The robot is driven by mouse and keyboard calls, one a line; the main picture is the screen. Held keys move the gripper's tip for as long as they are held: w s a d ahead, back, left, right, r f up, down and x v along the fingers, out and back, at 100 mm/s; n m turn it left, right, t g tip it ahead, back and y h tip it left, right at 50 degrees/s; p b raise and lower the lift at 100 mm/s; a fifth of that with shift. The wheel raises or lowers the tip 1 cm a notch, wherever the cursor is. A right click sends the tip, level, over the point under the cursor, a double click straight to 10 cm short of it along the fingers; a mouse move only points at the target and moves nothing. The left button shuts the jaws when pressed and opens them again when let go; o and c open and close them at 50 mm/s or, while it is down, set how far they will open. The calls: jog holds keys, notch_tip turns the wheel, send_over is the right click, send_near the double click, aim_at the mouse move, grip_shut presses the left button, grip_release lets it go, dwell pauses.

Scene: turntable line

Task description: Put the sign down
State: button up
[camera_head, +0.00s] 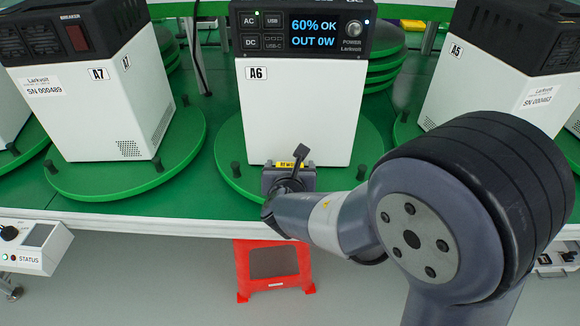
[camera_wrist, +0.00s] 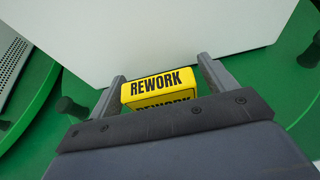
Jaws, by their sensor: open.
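The sign is a small yellow block lettered REWORK (camera_wrist: 158,86), and a sliver of it shows in the head view (camera_head: 291,164). It is at the front of the green turntable (camera_head: 232,170), before the white A6 power unit (camera_head: 297,112). My gripper (camera_wrist: 162,75) is open, with one finger on each side of the sign. Small gaps seem to show beside it, but I cannot tell whether a finger touches it. The sign's base is hidden behind my gripper's body. My gripper also shows in the head view (camera_head: 288,168), largely covering the sign.
White units A7 (camera_head: 95,100) and A5 (camera_head: 490,85) stand on neighbouring green turntables. Dark pegs (camera_head: 235,170) rise from the turntable rims. A red stool (camera_head: 272,266) stands below the table edge. A status box (camera_head: 35,245) is at the lower left.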

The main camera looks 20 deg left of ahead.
jog(key=p+v, duration=0.2)
jog(key=v, duration=1)
